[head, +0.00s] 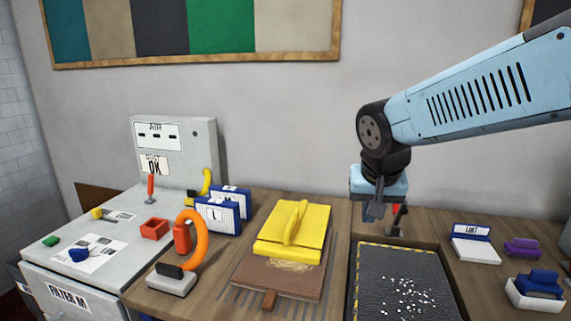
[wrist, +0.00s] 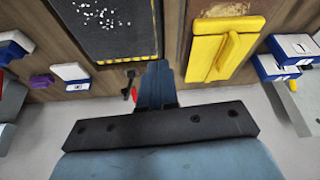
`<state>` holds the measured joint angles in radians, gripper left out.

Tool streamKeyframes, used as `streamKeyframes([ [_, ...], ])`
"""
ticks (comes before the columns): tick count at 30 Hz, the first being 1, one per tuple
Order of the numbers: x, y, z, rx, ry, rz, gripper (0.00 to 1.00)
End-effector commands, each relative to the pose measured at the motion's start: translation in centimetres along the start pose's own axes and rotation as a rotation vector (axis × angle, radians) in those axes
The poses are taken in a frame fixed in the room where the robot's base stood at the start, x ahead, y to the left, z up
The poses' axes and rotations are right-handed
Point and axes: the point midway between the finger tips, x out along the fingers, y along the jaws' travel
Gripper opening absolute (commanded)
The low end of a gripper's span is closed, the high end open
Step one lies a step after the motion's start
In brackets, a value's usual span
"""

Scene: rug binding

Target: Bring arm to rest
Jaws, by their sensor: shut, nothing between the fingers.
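My gripper (head: 374,210) hangs at the end of my light-blue arm, pointing down above the back edge of the table, behind the dark tray. Its fingers are together and hold nothing. In the wrist view my gripper (wrist: 158,68) shows as blue fingers close together in the middle. A small red and black item (head: 397,217) stands just right of the fingers in the head view, partly hidden. It also shows in the wrist view (wrist: 131,86), beside the fingers. I cannot tell whether they touch.
A dark tray (head: 358,290) with white bits lies in front of my gripper. Left of it is a yellow handled block (head: 290,235) on a brown board (head: 262,277). A white LINT box (head: 475,249) and a purple piece (head: 521,248) stand right. A grey cabinet (head: 110,270) is far left.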

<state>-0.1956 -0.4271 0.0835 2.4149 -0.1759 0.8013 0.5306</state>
Motion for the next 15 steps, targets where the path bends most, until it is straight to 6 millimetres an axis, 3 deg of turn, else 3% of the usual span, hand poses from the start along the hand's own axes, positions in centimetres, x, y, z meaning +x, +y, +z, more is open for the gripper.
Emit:
streamKeyframes([
  [6,-3.4,4.5,2.3,-0.049,0.044,-0.028,0.00],
  [15,-5.9,7.7,5.3,-0.122,0.091,-0.061,0.00],
])
